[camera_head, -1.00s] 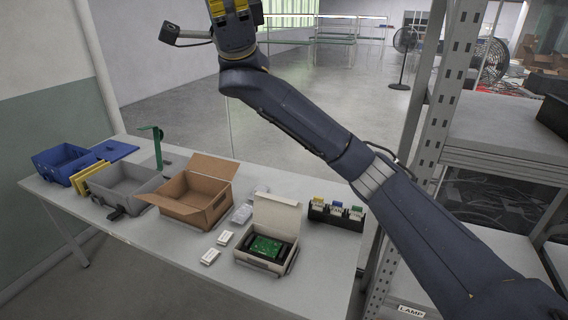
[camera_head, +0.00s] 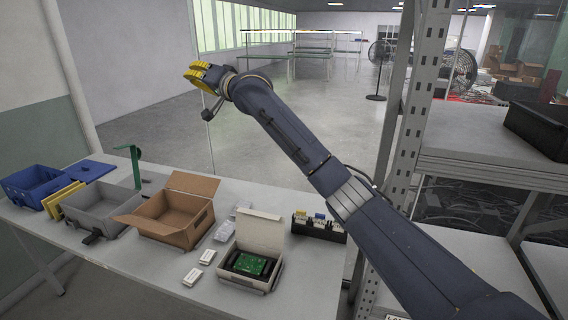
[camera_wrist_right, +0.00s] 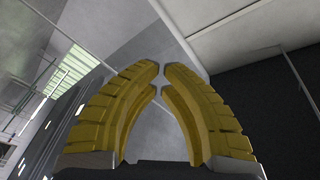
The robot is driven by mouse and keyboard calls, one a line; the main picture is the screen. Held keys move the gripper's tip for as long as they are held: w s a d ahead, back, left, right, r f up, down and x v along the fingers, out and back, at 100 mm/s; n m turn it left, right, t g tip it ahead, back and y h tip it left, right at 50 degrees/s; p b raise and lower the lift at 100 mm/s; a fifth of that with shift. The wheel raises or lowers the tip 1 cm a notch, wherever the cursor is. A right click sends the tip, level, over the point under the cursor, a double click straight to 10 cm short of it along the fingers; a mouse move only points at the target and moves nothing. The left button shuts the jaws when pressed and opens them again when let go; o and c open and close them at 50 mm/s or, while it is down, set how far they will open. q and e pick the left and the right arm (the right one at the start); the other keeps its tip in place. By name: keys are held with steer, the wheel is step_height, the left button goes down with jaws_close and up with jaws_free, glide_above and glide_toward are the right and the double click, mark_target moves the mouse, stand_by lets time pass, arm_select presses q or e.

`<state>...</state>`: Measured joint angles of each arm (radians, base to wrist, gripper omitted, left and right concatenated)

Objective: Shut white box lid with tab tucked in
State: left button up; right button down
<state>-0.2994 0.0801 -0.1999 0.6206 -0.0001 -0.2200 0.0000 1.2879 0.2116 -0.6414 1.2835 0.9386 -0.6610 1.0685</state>
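The white box (camera_head: 265,283) stands on the table with its lid (camera_head: 261,232) raised upright at the back. A green circuit board with black ends (camera_head: 248,264) sits inside the open box. The lid's tab is too small to make out clearly. My right gripper (camera_head: 194,75) is high above and beyond the table, well away from the box. In the right wrist view, its yellow fingers (camera_wrist_right: 160,68) nearly meet at the tips and hold nothing. My left gripper is not in view.
An open cardboard box (camera_head: 186,234), a grey bin (camera_head: 98,226) and a blue bin (camera_head: 22,196) stand left of the white box. Small white boxes (camera_head: 192,277) lie beside it. A black organiser (camera_head: 318,233) stands behind it to the right. A metal rack (camera_head: 405,140) rises at right.

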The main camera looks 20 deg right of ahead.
steer(key=w+d+f+m+g+h, duration=0.1)
steer(key=d+f+m+g+h, duration=0.3)
steer(key=f, duration=0.6)
steer(key=w+d+f+g+h, duration=0.2)
steer(key=d+f, duration=0.3)
steer(key=f, duration=0.5)
steer(key=s+d+f+m+g+h, duration=0.1)
steer(key=s+d+f+g+h, duration=0.2)
steer(key=s+d+f+g, duration=0.4)
steer(key=s+d+f+m+g+h, duration=0.1)
steer(key=s+d+f+g+h, duration=0.15)
steer(key=s+d+f, duration=0.45)
step_height(320, 180, down, 12)
steer(key=shift+a, duration=0.25)
steer(key=shift+s+f+t, duration=0.1)
steer(key=shift+t, duration=0.15)
